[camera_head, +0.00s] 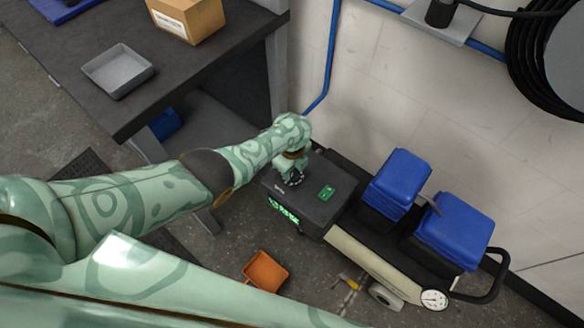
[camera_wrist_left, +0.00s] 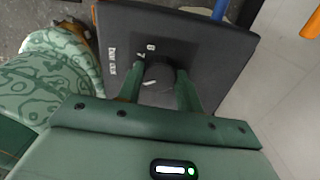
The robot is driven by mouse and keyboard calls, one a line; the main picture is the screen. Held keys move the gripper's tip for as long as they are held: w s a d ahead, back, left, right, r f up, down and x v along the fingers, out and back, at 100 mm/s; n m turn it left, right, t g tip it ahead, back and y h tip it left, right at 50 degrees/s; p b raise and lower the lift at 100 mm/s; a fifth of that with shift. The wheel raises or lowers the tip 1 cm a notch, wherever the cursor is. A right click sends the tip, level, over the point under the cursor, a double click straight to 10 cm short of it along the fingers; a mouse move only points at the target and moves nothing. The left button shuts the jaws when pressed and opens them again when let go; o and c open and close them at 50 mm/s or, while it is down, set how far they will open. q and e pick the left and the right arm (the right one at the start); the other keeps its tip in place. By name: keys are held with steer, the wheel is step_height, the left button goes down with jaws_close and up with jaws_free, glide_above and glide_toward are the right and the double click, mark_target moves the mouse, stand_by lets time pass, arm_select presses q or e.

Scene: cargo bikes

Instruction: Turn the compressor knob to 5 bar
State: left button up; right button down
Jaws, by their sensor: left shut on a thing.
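A white mark shows on the knob. The figures 7 and 8 and white lettering show on the panel; the other figures are hidden. My right gripper is not in view.
An orange tray (camera_head: 265,271) lies on the floor. A dark workbench (camera_head: 128,108) with a grey tray and cardboard box (camera_head: 187,18) stands upper left.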

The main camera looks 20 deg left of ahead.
mark_target(294, 172)
arm_select(q)
steer(key=shift+d, duration=0.3)
steer(key=o, duration=1)
steer(key=shift+a, duration=0.1)
step_height(294, 172, up, 16)
steer(key=p, duration=1.1)
steer(key=shift+r, duration=0.15)
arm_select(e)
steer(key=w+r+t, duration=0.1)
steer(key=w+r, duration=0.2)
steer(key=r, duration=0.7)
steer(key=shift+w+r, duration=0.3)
